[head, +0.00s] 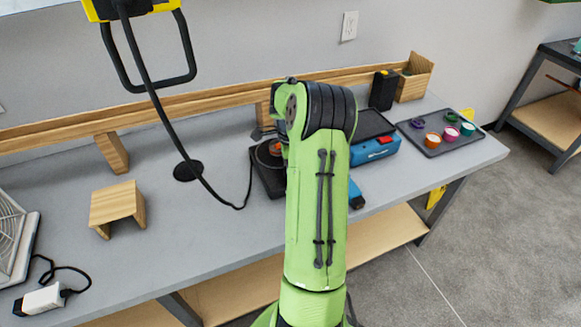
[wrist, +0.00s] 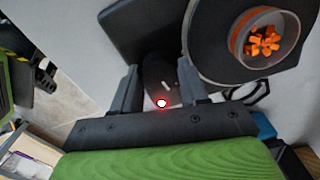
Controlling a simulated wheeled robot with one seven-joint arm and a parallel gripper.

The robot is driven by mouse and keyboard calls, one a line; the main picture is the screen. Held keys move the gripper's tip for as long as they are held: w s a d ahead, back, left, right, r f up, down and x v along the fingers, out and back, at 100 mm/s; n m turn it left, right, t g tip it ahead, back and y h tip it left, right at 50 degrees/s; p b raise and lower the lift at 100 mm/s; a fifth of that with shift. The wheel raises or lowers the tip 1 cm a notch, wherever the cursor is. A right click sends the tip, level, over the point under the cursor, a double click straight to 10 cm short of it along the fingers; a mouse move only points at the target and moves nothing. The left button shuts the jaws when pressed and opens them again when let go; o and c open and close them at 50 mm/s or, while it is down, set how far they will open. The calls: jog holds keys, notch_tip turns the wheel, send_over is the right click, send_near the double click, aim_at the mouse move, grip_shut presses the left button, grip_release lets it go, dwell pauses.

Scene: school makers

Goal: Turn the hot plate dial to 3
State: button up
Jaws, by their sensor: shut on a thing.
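My gripper (wrist: 160,68) is shut on a dark round dial (wrist: 157,75) in the wrist view, with one grey finger on each side of it. The dial has a short white mark. A glowing red-white light (wrist: 162,103) shows close to it. No numbers can be read around the dial. The black hot plate (head: 268,182) is partly hidden behind my green arm in the head view. My gripper is hidden in the head view.
A black cord (head: 222,200) runs from overhead across the grey bench (head: 150,265). A blue device with a black top (head: 375,148) and a dark tray of small colored cups (head: 435,133) stand to the right.

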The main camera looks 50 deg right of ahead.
jog(key=m, duration=0.3)
jog(key=shift+m+b, duration=1)
jog(key=shift+m, duration=1.3)
jog(key=o, duration=1.1)
jog(key=shift+c, duration=0.2)
notch_tip(320, 180, up, 16)
jog(key=p, duration=0.5)
jog(key=shift+f, duration=0.15)
